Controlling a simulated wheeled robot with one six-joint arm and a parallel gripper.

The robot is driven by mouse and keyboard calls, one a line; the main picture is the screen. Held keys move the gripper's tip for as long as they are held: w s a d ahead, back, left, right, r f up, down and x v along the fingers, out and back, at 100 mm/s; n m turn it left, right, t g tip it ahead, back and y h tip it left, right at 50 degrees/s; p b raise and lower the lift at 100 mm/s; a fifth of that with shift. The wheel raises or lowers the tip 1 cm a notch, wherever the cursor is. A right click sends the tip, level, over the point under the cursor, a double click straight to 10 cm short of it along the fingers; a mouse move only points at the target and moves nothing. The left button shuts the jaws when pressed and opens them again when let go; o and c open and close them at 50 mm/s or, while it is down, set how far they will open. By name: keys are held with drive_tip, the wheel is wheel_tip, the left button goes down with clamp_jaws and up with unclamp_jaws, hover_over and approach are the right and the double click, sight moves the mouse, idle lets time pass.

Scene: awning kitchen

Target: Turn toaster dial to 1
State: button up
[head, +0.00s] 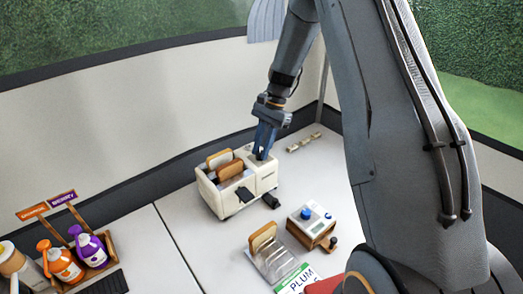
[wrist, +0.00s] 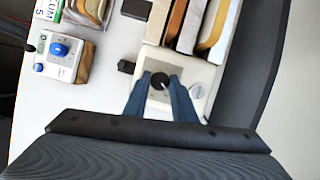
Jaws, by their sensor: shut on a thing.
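A white toaster (head: 229,200) with brown bread slices (head: 231,169) in its slots stands on the white counter. It also shows in the wrist view (wrist: 210,75). The toaster dial (wrist: 160,81) is a black round knob with a light pointer mark, set on a grey plate at one end of the toaster's top. My gripper (head: 262,153) points down at that end. In the wrist view its blue fingers (wrist: 161,88) sit on both sides of the dial, shut on it. In the head view my fingers hide the dial.
A small white device with a blue knob (head: 306,214) stands right of the toaster. Orange (head: 62,262) and purple (head: 90,247) bottles stand in a wooden holder at left. A wall runs behind the toaster.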

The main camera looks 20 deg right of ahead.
drive_tip(key=n+g+h+b, duration=0.1)
drive_tip(key=n, duration=0.2)
drive_tip(key=shift+w+a+n, duration=0.1)
drive_tip(key=shift+w+n, duration=0.05)
drive_tip(key=shift+n, duration=0.15)
drive_tip(key=shift+a+n+g+h+b, duration=0.1)
drive_tip(key=shift+n+g+h+b, duration=0.4)
drive_tip(key=shift+n, duration=1.3)
drive_tip(key=o, duration=1)
drive_tip(key=shift+w+r+b, duration=0.1)
drive_tip(key=shift+b, duration=0.2)
drive_tip(key=b+v, duration=0.2)
drive_tip(key=v, duration=0.5)
drive_tip(key=shift+r, duration=0.35)
drive_tip(key=s+f+n+t, duration=0.1)
drive_tip(key=s+t, duration=0.1)
drive_tip(key=s, duration=0.7)
drive_tip(key=s+a+f+n+t+h, duration=0.1)
drive_tip(key=s+n, duration=0.1)
drive_tip(key=s, duration=0.6)
drive_tip(key=s+f+n+t+h, duration=0.1)
drive_tip(key=s+f+t, duration=0.1)
drive_tip(key=s, duration=0.7)
drive_tip(key=shift+s+a+n+t, duration=0.15)
drive_tip(key=shift+s+n+t, duration=0.15)
